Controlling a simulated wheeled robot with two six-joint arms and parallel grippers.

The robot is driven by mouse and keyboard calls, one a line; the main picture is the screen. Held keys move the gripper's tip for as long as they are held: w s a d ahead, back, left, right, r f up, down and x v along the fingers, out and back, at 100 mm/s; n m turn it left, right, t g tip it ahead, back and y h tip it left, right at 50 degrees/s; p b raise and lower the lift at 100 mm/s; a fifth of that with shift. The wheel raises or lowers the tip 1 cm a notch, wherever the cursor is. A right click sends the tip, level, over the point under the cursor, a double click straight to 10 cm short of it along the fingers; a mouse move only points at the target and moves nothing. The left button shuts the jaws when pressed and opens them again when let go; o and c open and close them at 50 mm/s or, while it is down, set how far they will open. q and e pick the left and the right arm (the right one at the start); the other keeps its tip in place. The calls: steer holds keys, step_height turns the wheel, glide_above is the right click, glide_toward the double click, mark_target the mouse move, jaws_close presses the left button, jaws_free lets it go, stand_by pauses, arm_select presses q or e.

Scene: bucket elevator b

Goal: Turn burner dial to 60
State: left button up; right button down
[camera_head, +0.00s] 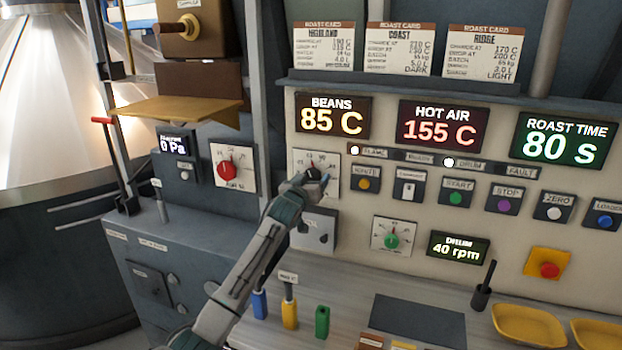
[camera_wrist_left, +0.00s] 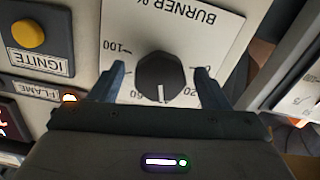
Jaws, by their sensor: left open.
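The burner dial (camera_wrist_left: 160,72) is a black knob on a white plate marked BURNER %, upside down in the left wrist view. Its white pointer line aims down in that view, between the printed 60 and 20; any mark directly under it is hidden by my gripper. My left gripper (camera_wrist_left: 159,68) is open, with one finger on each side of the knob and a visible gap on both sides. In the head view the white dial plate (camera_head: 325,160) is partly covered by my left gripper (camera_head: 314,177). My right gripper is not in view.
The ignite button (camera_head: 366,184) sits just right of the dial plate. A red-knobbed dial (camera_head: 228,170) is to its left and a green-knobbed dial (camera_head: 391,240) below right. Displays read beans 85 C, hot air 155 C. Yellow trays (camera_head: 528,326) stand on the counter at right.

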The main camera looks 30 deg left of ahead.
arm_select(q)
steer(key=c, duration=1)
steer(key=shift+o, duration=0.2)
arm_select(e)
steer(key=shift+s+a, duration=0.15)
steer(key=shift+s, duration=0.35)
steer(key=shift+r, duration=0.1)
arm_select(q)
steer(key=m+p, duration=0.1)
steer(key=m, duration=0.2)
steer(key=shift+r+m, duration=0.1)
steer(key=shift+m, duration=0.3)
steer(key=shift+a+m+p, duration=0.1)
steer(key=shift+m+p, duration=0.8)
steer(key=shift+m, duration=1)
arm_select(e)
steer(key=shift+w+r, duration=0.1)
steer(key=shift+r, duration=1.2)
arm_select(q)
steer(key=o, duration=1)
steer(key=shift+c, duration=0.2)
